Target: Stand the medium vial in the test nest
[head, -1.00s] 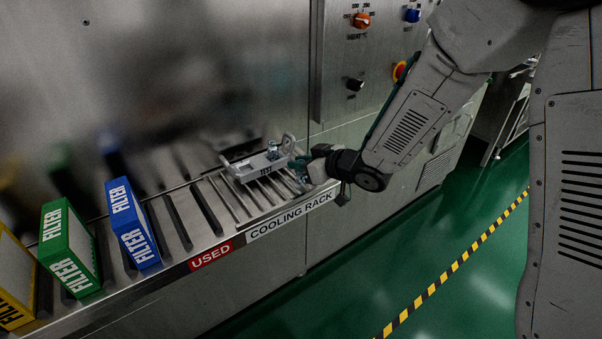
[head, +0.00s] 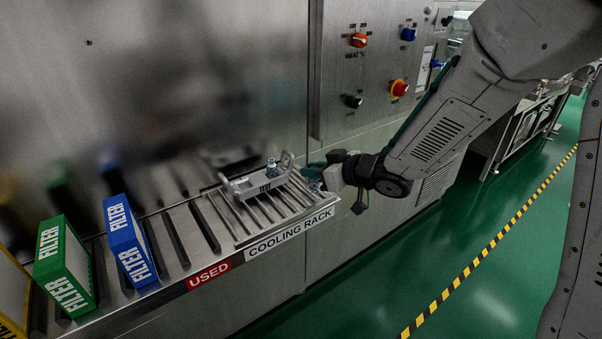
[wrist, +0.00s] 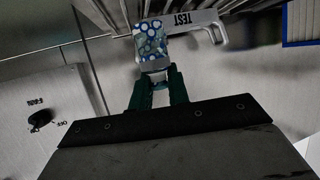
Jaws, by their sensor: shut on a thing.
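The grey test nest (head: 238,188), a handled tray marked TEST, sits on the cooling rack. A small bluish vial (head: 271,164) stands near its right end. My gripper (head: 313,178) is just right of the nest, by the rack's right end. In the wrist view its green fingers are shut on a vial with a blue-and-white spotted pattern (wrist: 151,38). The nest (wrist: 205,18) shows just behind and right of that vial in the wrist view. The held vial appears outside the nest; its size and its lower end are hard to make out.
The slatted cooling rack (head: 225,218) has open gaps between bars. Blue (head: 130,243) and green (head: 63,268) filter boxes stand to the left. A steel wall with knobs (head: 358,40) rises behind. Green floor is clear at right, with a striped line (head: 490,235).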

